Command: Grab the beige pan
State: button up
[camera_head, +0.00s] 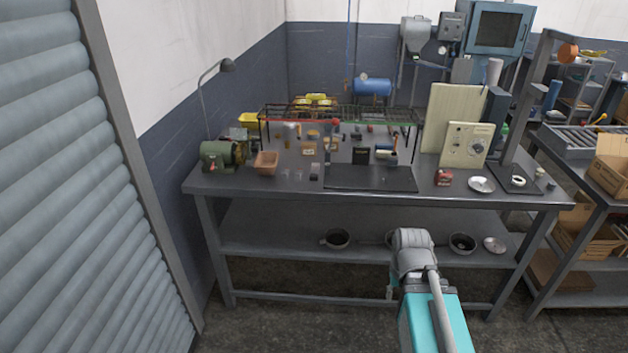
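A tan, open-topped container (266,163) stands on the left of the workbench top, just right of a green machine; I cannot tell whether it is the beige pan. On the shelf below are a dark round pan (337,239), another dark round pan (462,243) and a paler round dish (494,244). None of these shows a clear beige colour. My grey and teal arm is in front of the bench at lower centre, apart from the tan container. My gripper's fingers cannot be made out, and the arm hides part of the lower shelf.
The workbench (450,199) holds a green machine (222,155), a wire rack (345,113), a beige panel box (467,145), a metal dish (481,184) and small parts. A shutter (70,180) stands at left. Cardboard boxes (610,165) are at right. Floor before the bench is clear.

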aim_at(335, 238)
jog(key=k, duration=1)
jog(key=u, duration=0.5)
jog(key=i, duration=0.85)
jog(key=u, duration=0.65)
jog(key=i, duration=1.1)
jog(key=z, duration=0.75)
jog(key=i, duration=0.4)
jog(key=z, duration=0.4)
